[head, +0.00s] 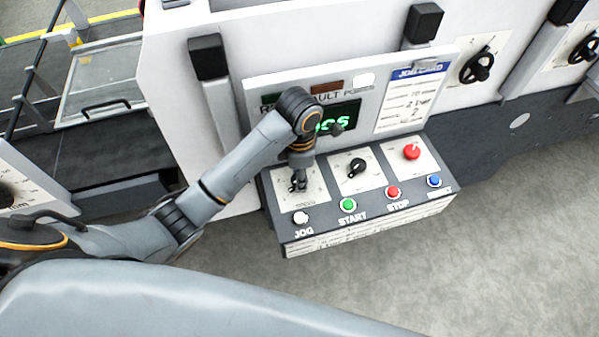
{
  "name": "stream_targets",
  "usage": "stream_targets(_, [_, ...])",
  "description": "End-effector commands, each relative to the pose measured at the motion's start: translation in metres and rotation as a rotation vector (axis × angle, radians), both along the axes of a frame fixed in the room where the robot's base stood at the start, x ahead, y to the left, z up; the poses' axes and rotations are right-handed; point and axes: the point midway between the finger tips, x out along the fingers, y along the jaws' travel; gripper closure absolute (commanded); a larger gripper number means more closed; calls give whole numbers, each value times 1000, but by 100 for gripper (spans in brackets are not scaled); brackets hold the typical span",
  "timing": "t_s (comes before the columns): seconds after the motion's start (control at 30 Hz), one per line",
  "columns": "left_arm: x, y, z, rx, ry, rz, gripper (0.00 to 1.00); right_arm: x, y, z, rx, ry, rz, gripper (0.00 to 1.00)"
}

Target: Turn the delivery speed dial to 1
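The control panel (366,218) has three plates on its sloped top. My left gripper (298,184) points down at the left plate (316,196), over the dial there, which it mostly hides. I cannot tell whether its fingers touch or clasp that dial. A black knob (357,167) sits on the middle plate, and a red knob (411,152) on the right plate. The dial labels are too small to read, so I cannot tell by name which is the delivery speed dial. My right gripper is not in view.
White JOG (301,217), green START (348,205), red STOP (393,192) and blue (434,181) buttons line the panel's front. A screen with green characters (345,117), partly hidden by my arm, and a job card (412,95) are behind. Black handwheels (477,67) stand at right.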

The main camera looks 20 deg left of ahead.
Motion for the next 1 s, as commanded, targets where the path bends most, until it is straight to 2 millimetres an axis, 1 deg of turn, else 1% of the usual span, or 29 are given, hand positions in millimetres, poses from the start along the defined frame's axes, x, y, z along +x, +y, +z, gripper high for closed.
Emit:
stream_targets(0.1, [0,-1,1,-3,-1,64,93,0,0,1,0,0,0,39])
stream_targets(0.3, [1,0,1,-2,-2,130,93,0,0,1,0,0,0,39])
stream_targets(0.87, [1,1,1,1,-3,158,93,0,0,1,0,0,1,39])
stream_targets(0.9, [1,0,1,1,-3,158,55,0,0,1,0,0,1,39])
stream_targets(1.0, [1,0,1,0,-2,157,38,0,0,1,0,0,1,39])
